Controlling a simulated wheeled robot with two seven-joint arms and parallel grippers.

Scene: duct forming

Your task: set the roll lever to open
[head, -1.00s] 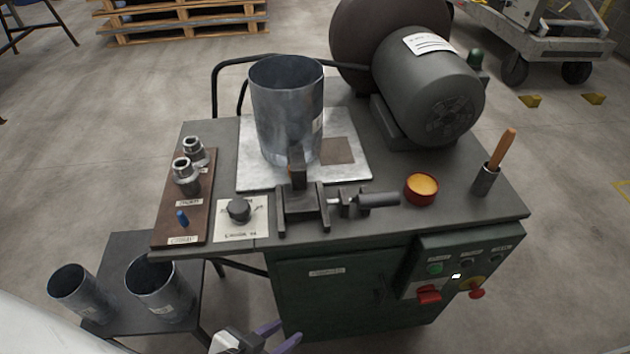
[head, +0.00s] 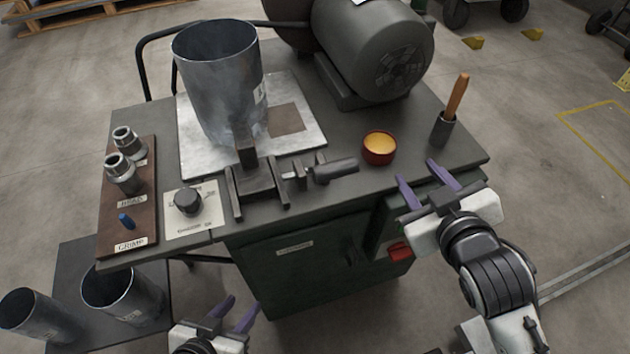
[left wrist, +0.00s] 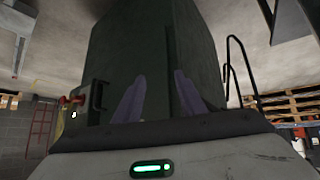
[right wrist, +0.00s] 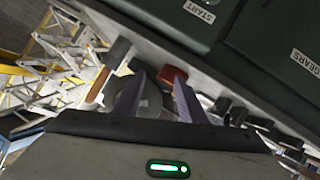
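A lever with a grey cylindrical handle (head: 337,169) lies level on the bench, its handle pointing right, beside a dark steel bracket (head: 256,190); I take it for the roll lever, but no label on it is readable. My right gripper (head: 420,174) is open and empty, right of the handle and apart from it, near the bench's front right edge; its spread fingers also show in the right wrist view (right wrist: 155,95). My left gripper (head: 236,310) is open and empty, low in front of the cabinet; its fingers show in the left wrist view (left wrist: 165,92).
An orange-filled red cup (head: 379,148) and a holder with a wooden-handled tool (head: 444,128) stand near my right gripper. A metal cylinder (head: 217,80) stands behind the bracket. A black knob (head: 187,201) sits on a labelled plate at left. A red switch (head: 399,252) is on the front panel.

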